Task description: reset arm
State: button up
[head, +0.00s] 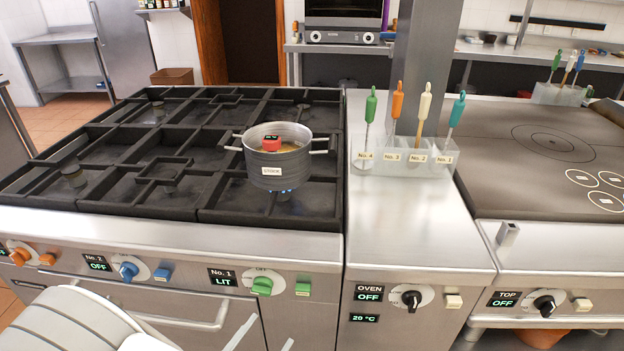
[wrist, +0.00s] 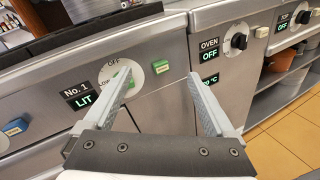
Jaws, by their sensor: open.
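My gripper (wrist: 158,80) is open and empty in the wrist view, its two grey fingers spread in front of the stove's front panel. The left finger overlaps the green No. 1 knob (wrist: 115,78) in that view; I cannot tell whether they touch. The green knob (head: 262,286) also shows in the head view, beside a display (head: 222,276) reading No. 1 LIT. A white part of my arm shows at the lower left of the head view; my fingers are not seen there.
A grey pot (head: 277,165) with a red item inside stands on a burner with a small blue flame (head: 285,190). A clear holder (head: 405,157) with several coloured-handled utensils stands on the steel counter (head: 400,215). A flat hotplate (head: 530,150) lies to the right.

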jog(key=d+r+m+g+h+p, duration=0.2)
jog(key=d+r+m+g+p, duration=0.1)
jog(key=d+r+m+g, duration=1.25)
jog(key=s+d+r+m+t+y+p, duration=0.1)
jog(key=s+d+r+m+t+y, duration=0.1)
jog(key=d+r+m+y, duration=0.2)
jog(key=s+d+r+m+t+y+p, duration=0.1)
jog(key=s+d+r+m+t+y, duration=0.2)
jog(key=r+m, duration=0.4)
notch_tip(320, 180, up, 5)
jog(key=shift+s+d+f+m+t+y, duration=0.2)
jog(key=shift+d+m+t+y, duration=0.2)
jog(key=shift+y, duration=0.7)
